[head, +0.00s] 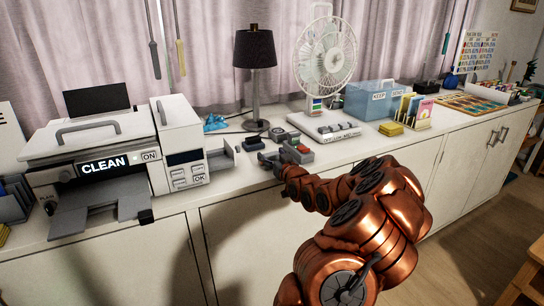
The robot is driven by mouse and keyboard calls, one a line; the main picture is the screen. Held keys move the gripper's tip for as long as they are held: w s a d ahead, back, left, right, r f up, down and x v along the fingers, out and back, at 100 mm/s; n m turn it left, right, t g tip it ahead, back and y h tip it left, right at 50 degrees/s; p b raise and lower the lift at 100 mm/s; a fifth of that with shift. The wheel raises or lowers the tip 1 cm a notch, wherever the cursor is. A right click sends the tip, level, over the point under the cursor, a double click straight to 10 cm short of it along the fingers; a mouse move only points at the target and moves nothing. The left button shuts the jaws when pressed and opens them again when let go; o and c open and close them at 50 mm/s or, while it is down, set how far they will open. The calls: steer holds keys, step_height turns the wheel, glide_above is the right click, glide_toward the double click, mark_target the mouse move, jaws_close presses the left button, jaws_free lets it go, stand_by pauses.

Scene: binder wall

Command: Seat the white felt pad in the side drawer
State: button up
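The side drawer (221,159) is a small grey tray standing out from the right side of the white machine (178,150), low on the counter.
The machine's display reads CLEAN. A black lamp (255,55) and white fan (325,58) stand behind my gripper. A flat white labelled item (325,126) lies to the right, with a blue bin (370,104) beyond. Small grey items crowd the counter around my gripper.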

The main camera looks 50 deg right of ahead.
steer(key=shift+o, duration=0.7)
steer(key=shift+r, duration=0.2)
steer(key=shift+s+f, duration=0.1)
steer(key=shift+s, duration=0.25)
steer(key=b+v, duration=0.2)
steer(key=v, duration=0.9)
steer(key=shift+a+b, duration=0.2)
steer(key=shift+b, duration=0.1)
steer(key=shift+s, duration=0.1)
